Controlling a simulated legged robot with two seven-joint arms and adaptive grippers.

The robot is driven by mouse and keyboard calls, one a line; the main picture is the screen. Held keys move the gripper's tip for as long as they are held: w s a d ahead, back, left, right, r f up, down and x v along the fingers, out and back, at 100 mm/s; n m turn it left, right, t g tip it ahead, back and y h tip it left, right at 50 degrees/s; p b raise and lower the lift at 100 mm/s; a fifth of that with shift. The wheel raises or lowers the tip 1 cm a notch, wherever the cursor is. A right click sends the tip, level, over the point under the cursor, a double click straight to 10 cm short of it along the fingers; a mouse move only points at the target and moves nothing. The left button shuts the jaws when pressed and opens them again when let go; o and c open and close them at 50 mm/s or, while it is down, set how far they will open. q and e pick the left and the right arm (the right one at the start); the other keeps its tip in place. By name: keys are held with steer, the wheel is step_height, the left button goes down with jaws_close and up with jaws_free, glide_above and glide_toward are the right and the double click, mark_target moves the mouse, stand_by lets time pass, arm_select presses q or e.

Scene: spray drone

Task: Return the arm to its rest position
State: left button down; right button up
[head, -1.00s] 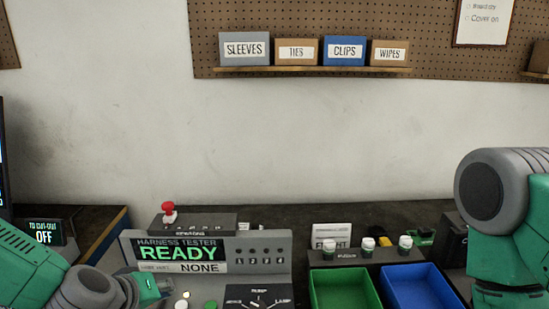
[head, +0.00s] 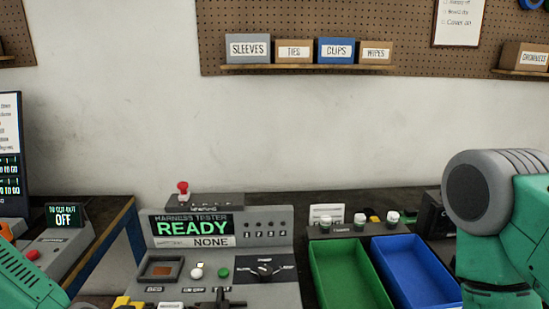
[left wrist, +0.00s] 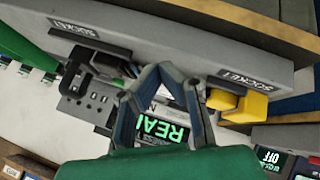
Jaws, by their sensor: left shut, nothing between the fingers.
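My left arm (head: 25,280) shows as a green link at the lower left of the head view; its gripper is outside that view. In the left wrist view my left gripper (left wrist: 160,72) is shut and empty, its dark fingertips together. Behind the fingers is the harness tester with its green READY display (left wrist: 165,130). My right arm (head: 500,230) stands bent at the right of the head view, and its gripper is out of view.
The harness tester (head: 268,222) reads READY and NONE. Green (head: 318,285) and blue (head: 388,285) trays stand right of it. A yellow connector (left wrist: 247,104) sits by a socket-labelled grey bar (left wrist: 240,70). A cut-out box (head: 67,215) reads OFF at the left.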

arm_select(q)
steer(key=s+a+f+m+g+y+b, duration=0.1)
steer(key=s+a+f+m+g+b, duration=0.1)
steer(key=s+f, duration=0.9)
steer(key=s+a+f+m+g+y+b, duration=0.1)
steer(key=s+a+f+m+g+b, duration=0.2)
steer(key=s+f+b, duration=0.3)
steer(key=s+f+g, duration=0.1)
steer(key=s+f, duration=0.4)
steer(key=s, duration=0.2)
steer(key=shift+a+g, duration=0.3)
steer(key=shift+a, duration=0.1)
steer(key=shift+a, duration=0.2)
